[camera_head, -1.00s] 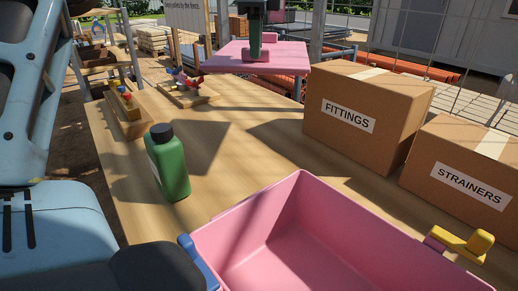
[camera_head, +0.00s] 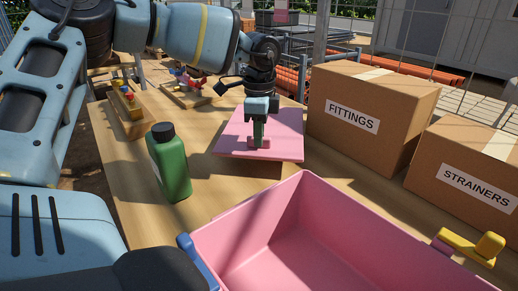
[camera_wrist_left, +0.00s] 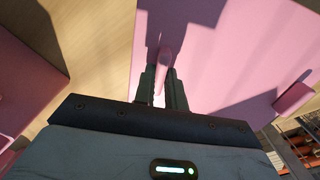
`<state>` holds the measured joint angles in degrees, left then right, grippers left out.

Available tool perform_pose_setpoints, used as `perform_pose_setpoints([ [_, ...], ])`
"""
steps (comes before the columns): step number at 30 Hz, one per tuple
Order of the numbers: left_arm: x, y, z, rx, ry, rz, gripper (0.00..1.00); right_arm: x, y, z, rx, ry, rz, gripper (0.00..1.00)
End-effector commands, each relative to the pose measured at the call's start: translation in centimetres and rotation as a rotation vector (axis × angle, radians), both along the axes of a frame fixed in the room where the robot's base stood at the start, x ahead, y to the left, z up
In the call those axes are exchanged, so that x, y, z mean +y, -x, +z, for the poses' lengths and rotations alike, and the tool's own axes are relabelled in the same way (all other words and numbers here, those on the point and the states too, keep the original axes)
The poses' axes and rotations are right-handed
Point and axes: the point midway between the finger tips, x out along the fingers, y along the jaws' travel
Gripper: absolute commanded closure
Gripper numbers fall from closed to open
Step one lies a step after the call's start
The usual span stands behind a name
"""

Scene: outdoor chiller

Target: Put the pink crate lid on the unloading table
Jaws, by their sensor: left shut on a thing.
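The pink crate lid (camera_head: 285,138) is a flat square plate with a raised grip in its middle. My left gripper (camera_head: 259,138) comes down from above and is shut on that grip. The lid is roughly level, low over the wooden table (camera_head: 215,190), with a dark shadow under its near edge. Whether it touches the table is hard to tell. In the left wrist view the fingers (camera_wrist_left: 163,88) pinch the grip, with the lid (camera_wrist_left: 225,40) spread around it. The open pink crate (camera_head: 250,245) is at the front. My right gripper is not in view.
A green bottle (camera_head: 171,170) with a black cap stands left of the lid. Cardboard boxes marked FITTINGS (camera_head: 365,95) and STRAINERS (camera_head: 470,165) stand at the right. Wooden trays with small coloured parts (camera_head: 127,112) lie at the back left.

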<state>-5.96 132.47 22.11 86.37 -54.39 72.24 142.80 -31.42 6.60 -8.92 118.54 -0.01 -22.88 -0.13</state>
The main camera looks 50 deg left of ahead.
Motion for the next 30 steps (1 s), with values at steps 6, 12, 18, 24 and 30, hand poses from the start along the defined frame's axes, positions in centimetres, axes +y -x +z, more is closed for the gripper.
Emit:
perform_pose_setpoints([
  [6, 0.0, -0.1, -0.3, -0.004, 0.0, -0.001, 1.0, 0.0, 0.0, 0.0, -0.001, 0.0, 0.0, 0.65],
  [12, 0.0, 0.0, -2.2, 0.001, 0.001, -0.002, 1.0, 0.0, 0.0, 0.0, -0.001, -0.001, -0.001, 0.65],
  [18, 0.0, 0.0, -4.4, -0.002, 0.001, -0.001, 1.0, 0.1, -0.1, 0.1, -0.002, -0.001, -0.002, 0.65],
  [24, 0.0, 0.0, -4.4, -0.003, 0.0, -0.001, 1.0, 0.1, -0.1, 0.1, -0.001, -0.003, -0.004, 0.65],
  [30, 0.0, 0.0, -4.8, 0.0, 0.0, -0.001, 0.85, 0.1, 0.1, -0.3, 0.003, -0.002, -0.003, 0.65],
])
